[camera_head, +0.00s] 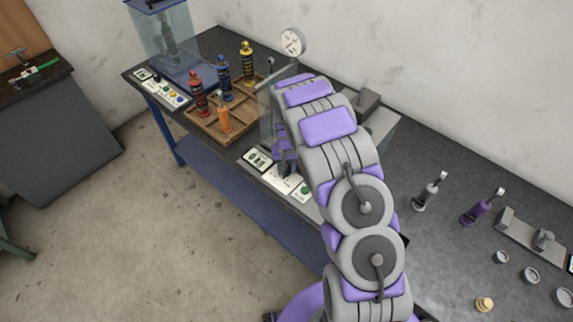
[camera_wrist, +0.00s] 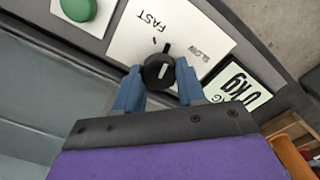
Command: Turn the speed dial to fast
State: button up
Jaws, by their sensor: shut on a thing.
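The speed dial (camera_wrist: 158,73) is a round black knob on a white plate (camera_wrist: 125,42) in the wrist view. The plate's words FAST and SLOW appear upside down there, with SLOW on the right. A short white line shows on the knob's face, and a dark pointer sticks out toward the words; its exact setting is hard to read. My gripper (camera_wrist: 159,84) is shut on the dial, one blue-grey finger on each side. In the head view my gripper (camera_head: 284,162) is low over the bench's front edge, and my arm and gripper hide the dial.
A green button (camera_wrist: 79,8) and a 0 kg display (camera_wrist: 243,88) flank the plate. The head view shows a wooden tray (camera_head: 213,132) with several shock absorbers left of my gripper, and a round gauge (camera_head: 292,41) behind. Loose parts lie on the right bench.

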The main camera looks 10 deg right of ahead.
jog(key=n, duration=0.1)
jog(key=n+p, duration=0.1)
jog(key=n, duration=0.1)
jog(key=shift+w+a+r+n, duration=0.1)
jog(key=shift+w+r+n, duration=0.05)
jog(key=shift+n, duration=0.15)
jog(key=shift+n+p, duration=0.4)
jog(key=shift+n, duration=1)
jog(key=shift+w, duration=0.1)
jog(key=o, duration=0.8)
jog(key=shift+o, duration=1.3)
notch_tip(320, 180, up, 17)
jog(key=shift+p, duration=0.35)
